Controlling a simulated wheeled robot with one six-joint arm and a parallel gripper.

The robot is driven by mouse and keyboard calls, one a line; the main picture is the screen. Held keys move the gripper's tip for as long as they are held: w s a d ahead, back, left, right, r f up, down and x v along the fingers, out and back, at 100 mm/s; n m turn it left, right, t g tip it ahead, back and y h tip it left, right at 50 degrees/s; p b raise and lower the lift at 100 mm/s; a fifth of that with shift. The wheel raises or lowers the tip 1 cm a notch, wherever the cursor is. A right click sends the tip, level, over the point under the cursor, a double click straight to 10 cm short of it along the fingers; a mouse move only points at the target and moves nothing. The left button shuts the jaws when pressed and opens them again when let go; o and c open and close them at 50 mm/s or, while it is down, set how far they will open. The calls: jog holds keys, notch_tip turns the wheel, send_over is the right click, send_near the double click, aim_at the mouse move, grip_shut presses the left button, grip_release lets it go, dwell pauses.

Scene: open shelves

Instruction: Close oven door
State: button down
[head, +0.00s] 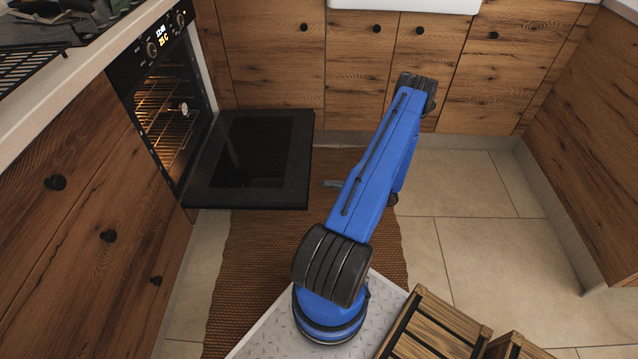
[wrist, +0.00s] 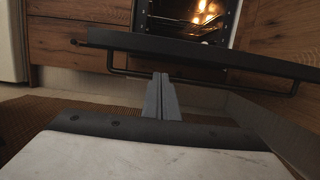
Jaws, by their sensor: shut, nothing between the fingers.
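The oven (head: 165,105) is on the left in the head view, lit inside. Its black door (head: 300,150) is folded down, roughly level, over the floor. In the wrist view the door (wrist: 200,50) is seen nearly edge-on, with a dark bar handle (wrist: 230,84) below its edge. My gripper (wrist: 161,80) has its grey fingers together and empty, pointing toward the door and overlapping the handle in the picture. Contact cannot be told. In the head view only the small grey fingertips (head: 332,184) show beside my blue arm, a little right of the door's outer edge.
A brown woven rug (head: 255,265) lies on the tiled floor under the door and arm. Wooden cabinets (head: 270,60) close off the back, with more on the left and right. Slatted wooden crates (head: 435,325) stand at the bottom right. Open tile floor (head: 470,215) lies right of my arm.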

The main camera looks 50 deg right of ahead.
jog(key=x, duration=0.8)
jog(key=shift+w+a, duration=0.25)
jog(key=shift+w, duration=0.05)
jog(key=shift+r, duration=0.1)
jog(key=w+a+r+g+h, duration=0.2)
jog(key=w+r, duration=0.1)
jog(key=r, duration=0.7)
jog(key=w+a+r+g+h, duration=0.1)
jog(key=w+a+r+g, duration=0.15)
jog(key=r, duration=0.85)
jog(key=w+a+r+g+h, duration=0.2)
jog(key=w+r, duration=0.1)
jog(key=r, duration=0.7)
jog(key=w+a+r+g+h, duration=0.1)
jog(key=w+a+r+g, duration=0.1)
jog(key=w+a+r, duration=0.6)
jog(key=w+a+r+g+h, duration=0.1)
jog(key=w+a+r+g, duration=0.1)
jog(key=w+a+r, duration=0.7)
jog(key=shift+w+a+h, duration=0.15)
jog(key=shift+w+h, duration=0.25)
jog(key=shift+w, duration=3.25)
jog(key=shift+r+g, duration=0.15)
jog(key=shift+g, duration=0.1)
